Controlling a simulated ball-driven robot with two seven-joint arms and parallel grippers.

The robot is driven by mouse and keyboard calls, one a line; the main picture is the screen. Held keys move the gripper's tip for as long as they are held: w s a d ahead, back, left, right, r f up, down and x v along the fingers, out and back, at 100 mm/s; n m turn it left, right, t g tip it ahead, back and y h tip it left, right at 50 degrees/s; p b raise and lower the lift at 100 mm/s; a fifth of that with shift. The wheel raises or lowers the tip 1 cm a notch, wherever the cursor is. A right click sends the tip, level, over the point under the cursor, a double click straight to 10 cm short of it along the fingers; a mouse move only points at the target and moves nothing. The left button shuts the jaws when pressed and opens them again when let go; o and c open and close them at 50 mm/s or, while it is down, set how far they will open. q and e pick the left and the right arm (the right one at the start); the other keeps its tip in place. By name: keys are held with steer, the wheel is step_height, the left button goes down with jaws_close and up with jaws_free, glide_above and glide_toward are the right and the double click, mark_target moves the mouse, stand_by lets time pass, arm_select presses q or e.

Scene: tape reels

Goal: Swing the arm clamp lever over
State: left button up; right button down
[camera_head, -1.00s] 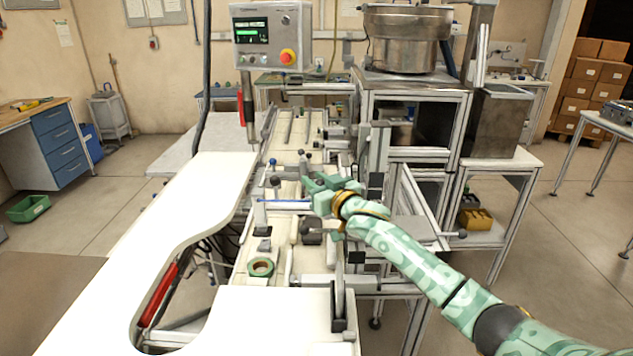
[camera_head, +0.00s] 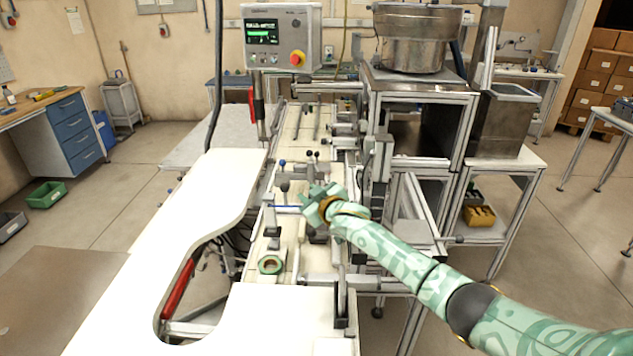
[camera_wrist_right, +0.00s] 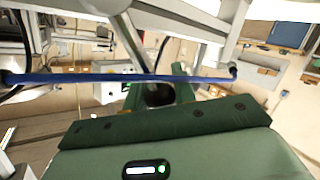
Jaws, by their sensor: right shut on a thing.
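My right gripper (camera_head: 314,198) is over the middle of the narrow machine bed, its arm coming in from the lower right. It is shut on the arm clamp lever. In the right wrist view a grey bar (camera_wrist_right: 137,42) runs down toward the jaws (camera_wrist_right: 160,94); the held part is mostly hidden by the green gripper body. A thin blue rod (camera_wrist_right: 60,78) crosses that view in front of the gripper. It also shows in the head view, left of the gripper (camera_head: 286,206). My left gripper is not in view.
A green tape reel (camera_head: 261,266) lies on the bed nearer me. Small ball-topped levers (camera_head: 312,156) stand just beyond the gripper. A white curved table (camera_head: 190,200) lies left; a metal frame with a steel bowl (camera_head: 412,48) stands right. A control box (camera_head: 281,38) hangs behind.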

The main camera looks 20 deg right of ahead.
steer(key=shift+w+a+f+n+g+h+p, duration=0.2)
steer(key=shift+a+f+n+g+h+p, duration=0.1)
steer(key=shift+a+f+n+g+p, duration=0.3)
steer(key=shift+d, duration=0.1)
steer(key=c, duration=1.1)
jaws_free()
steer(key=shift+c, duration=0.2)
steer(key=a+p+v, duration=0.1)
steer(key=p+v, duration=0.3)
steer(key=v, duration=1.2)
steer(key=shift+s+d, duration=0.2)
steer(key=shift+d, duration=0.2)
